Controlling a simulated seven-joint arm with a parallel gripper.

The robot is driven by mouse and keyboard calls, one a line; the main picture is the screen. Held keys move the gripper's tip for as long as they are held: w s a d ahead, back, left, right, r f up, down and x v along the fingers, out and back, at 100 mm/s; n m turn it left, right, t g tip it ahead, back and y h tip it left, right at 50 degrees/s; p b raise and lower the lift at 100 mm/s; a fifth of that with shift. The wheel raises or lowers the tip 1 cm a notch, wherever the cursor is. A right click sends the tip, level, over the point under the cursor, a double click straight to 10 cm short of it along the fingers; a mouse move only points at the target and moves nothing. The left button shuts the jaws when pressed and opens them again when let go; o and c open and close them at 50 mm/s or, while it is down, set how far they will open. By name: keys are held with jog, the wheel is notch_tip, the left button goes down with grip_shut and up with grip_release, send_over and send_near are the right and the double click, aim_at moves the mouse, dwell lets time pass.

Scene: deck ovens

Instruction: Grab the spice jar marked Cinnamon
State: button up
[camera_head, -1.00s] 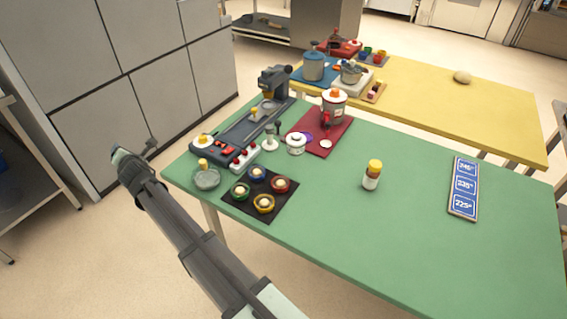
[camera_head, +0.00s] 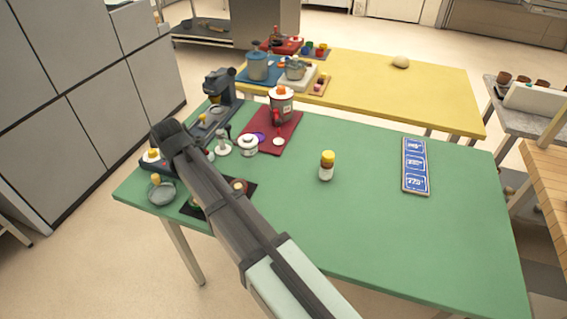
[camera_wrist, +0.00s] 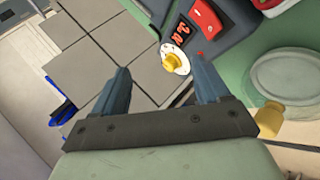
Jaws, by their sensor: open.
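A small jar with a yellow cap and a white label (camera_head: 326,167) stands upright in the open middle of the green table (camera_head: 300,235). Its label is too small to read. My gripper shows in the wrist view (camera_wrist: 160,85) with its two fingers spread and nothing between them. In the head view my arm reaches over the left part of the table, and its end is near the dark machine, well left of the jar. The jar is not in the wrist view.
A blue-panelled board (camera_head: 415,166) lies right of the jar. The table's front right is clear.

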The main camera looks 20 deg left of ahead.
jog(key=d+m+g, duration=0.2)
jog(key=d+m, duration=0.1)
jog(key=d, duration=0.5)
jog(key=w+d+m+g+h, duration=0.1)
jog(key=d+m+g, duration=0.1)
jog(key=d+m, duration=0.2)
jog(key=w+d+m+g+h, duration=0.1)
jog(key=d+m+g, duration=0.1)
jog(key=d, duration=0.9)
jog(key=shift+w+d+f+m, duration=0.1)
jog(key=shift+d+f+m, duration=0.25)
jog(key=shift+m, duration=0.55)
jog(key=w+d+r+m+t+h, duration=0.1)
jog(key=w+d+r, duration=0.15)
jog(key=d, duration=0.35)
jog(key=w+d+r+m+t, duration=0.1)
jog(key=w+d+m, duration=0.15)
jog(key=d, duration=0.45)
jog(key=m+t+h, duration=0.1)
jog(key=m, duration=0.1)
send_near(327, 163)
jog(key=shift+w+d+x, duration=0.1)
jog(key=shift+w+x, duration=0.1)
jog(key=shift+x, duration=1.85)
jog(key=shift+w+d+x, duration=0.1)
jog(key=shift+w+x, duration=0.1)
jog(key=shift+x, duration=1.85)
jog(key=shift+w+d+x, duration=0.15)
jog(key=shift+w+x, duration=0.05)
jog(key=shift+x, duration=1.85)
